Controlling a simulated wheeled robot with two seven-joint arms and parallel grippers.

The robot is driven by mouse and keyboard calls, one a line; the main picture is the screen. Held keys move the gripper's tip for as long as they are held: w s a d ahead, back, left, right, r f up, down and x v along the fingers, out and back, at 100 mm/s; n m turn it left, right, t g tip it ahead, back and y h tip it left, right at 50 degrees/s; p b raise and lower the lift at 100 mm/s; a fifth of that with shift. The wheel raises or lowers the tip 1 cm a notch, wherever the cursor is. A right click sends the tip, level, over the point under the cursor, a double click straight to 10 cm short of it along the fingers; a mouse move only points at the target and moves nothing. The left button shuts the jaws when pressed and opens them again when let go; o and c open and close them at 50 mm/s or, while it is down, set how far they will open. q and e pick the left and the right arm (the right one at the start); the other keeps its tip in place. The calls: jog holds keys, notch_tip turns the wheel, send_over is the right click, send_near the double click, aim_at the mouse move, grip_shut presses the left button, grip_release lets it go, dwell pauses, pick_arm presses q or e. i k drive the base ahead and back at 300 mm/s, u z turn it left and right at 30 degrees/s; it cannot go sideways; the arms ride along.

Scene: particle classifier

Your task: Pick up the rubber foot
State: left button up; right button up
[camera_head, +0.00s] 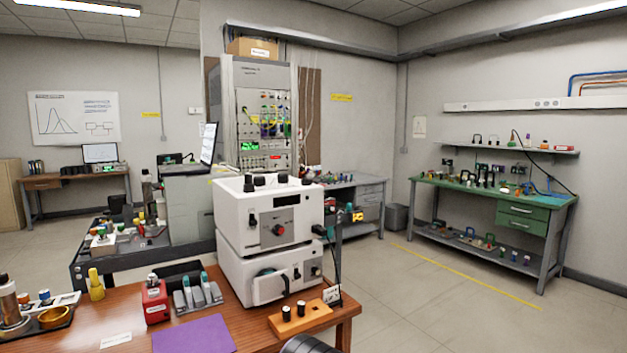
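I cannot pick out a rubber foot for certain. Two small black cylinders (293,311) stand upright on an orange block (312,322) at the right front of the wooden table (110,322). Black knobs or feet (264,179) sit on top of the upper white instrument (262,222). A second white instrument (240,280) is stacked below it.
A red box (155,302), a grey rack with teal-topped tools (197,295), a yellow bottle (95,285) and a purple mat (193,337) are on the wooden table. A green workbench (485,200) with small parts stands at the right wall. Open floor lies between.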

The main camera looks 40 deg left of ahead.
aim_at(260, 180)
jog(key=z, duration=0.05)
jog(key=i, duration=0.9)
jog(key=u, duration=0.8)
jog(key=i, duration=0.8)
jog(key=u, duration=0.65)
